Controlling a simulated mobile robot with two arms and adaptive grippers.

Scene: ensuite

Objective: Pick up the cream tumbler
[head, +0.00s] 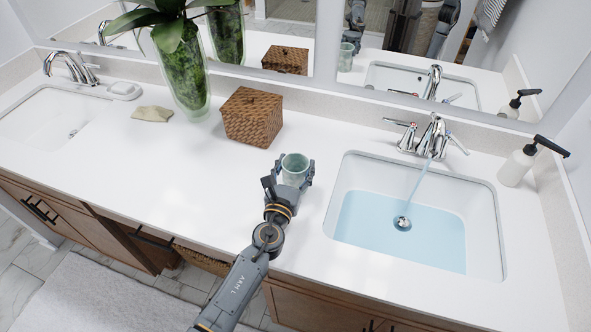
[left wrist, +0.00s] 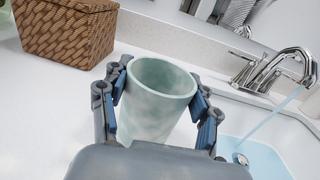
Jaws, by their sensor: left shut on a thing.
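The tumbler (head: 295,167) is a pale, cloudy greenish cup, upright and open at the top, over the counter left of the right basin. In the left wrist view the tumbler (left wrist: 158,100) stands between the blue finger pads, and its inside looks empty. My left gripper (head: 289,179) is shut on it, with a finger on each side, as the left wrist view of the gripper (left wrist: 160,95) also shows. The tumbler's base is hidden by the gripper, so I cannot tell whether it touches the counter. My right gripper is not in view.
A woven brown box (head: 252,117) and a glass vase with a plant (head: 183,75) stand behind left. The right basin (head: 400,228) holds water under a running faucet (head: 433,137). A soap dispenser (head: 517,165) stands far right.

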